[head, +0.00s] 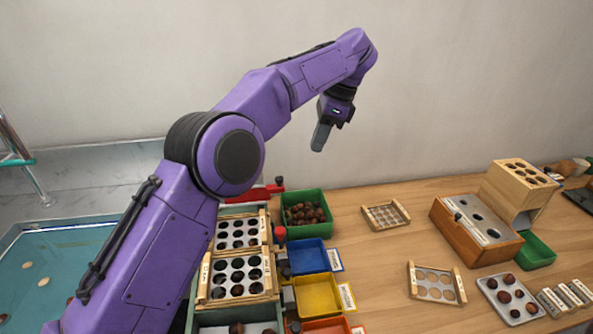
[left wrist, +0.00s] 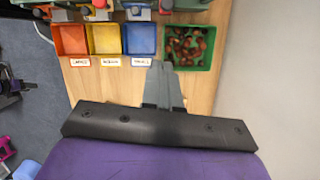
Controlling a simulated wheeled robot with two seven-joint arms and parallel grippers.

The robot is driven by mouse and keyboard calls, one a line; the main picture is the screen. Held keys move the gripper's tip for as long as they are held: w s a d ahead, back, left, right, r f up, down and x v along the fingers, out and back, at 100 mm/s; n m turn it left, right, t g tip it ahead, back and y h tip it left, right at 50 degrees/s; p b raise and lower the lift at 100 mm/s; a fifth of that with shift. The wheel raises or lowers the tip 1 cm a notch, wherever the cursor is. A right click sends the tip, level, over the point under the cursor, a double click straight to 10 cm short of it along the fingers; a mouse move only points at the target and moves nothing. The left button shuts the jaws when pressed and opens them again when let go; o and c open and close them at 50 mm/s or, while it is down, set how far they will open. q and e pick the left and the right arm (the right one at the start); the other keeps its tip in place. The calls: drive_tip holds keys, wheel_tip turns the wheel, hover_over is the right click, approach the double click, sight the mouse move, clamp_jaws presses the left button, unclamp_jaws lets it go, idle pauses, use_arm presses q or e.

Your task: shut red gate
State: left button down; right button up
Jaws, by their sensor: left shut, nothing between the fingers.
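A red bar with a raised end (head: 265,190) lies at the back of the sorting rack, partly hidden behind my left arm. A red knob (head: 280,233) stands at the rack's right side, by the blue bin. Which red part is the gate, and whether it is open, I cannot tell. A red part also shows at the top edge of the left wrist view (left wrist: 166,5). My left gripper (head: 320,140) is shut and empty, high above the table and pointing down. Its fingers show in the left wrist view (left wrist: 163,85). My right gripper is not in view.
The rack holds perforated trays (head: 237,277). Beside it are a green bin of chestnuts (head: 326,212), a blue bin (head: 309,244) and a yellow bin (head: 337,294). A wooden box (head: 440,220) stands at right. Bare table (head: 385,262) lies between.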

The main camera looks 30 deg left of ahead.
use_arm(q)
drive_tip(key=s+a+f+b, duration=0.1)
drive_tip(key=s+a+f, duration=0.1)
drive_tip(key=a+f, duration=0.3)
drive_tip(key=x, duration=0.3)
drive_tip(key=shift+f, duration=0.15)
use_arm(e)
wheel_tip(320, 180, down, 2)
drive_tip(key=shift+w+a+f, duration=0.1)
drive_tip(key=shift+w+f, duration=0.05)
use_arm(q)
drive_tip(key=shift+s+d, duration=0.1)
drive_tip(key=shift+s, duration=0.05)
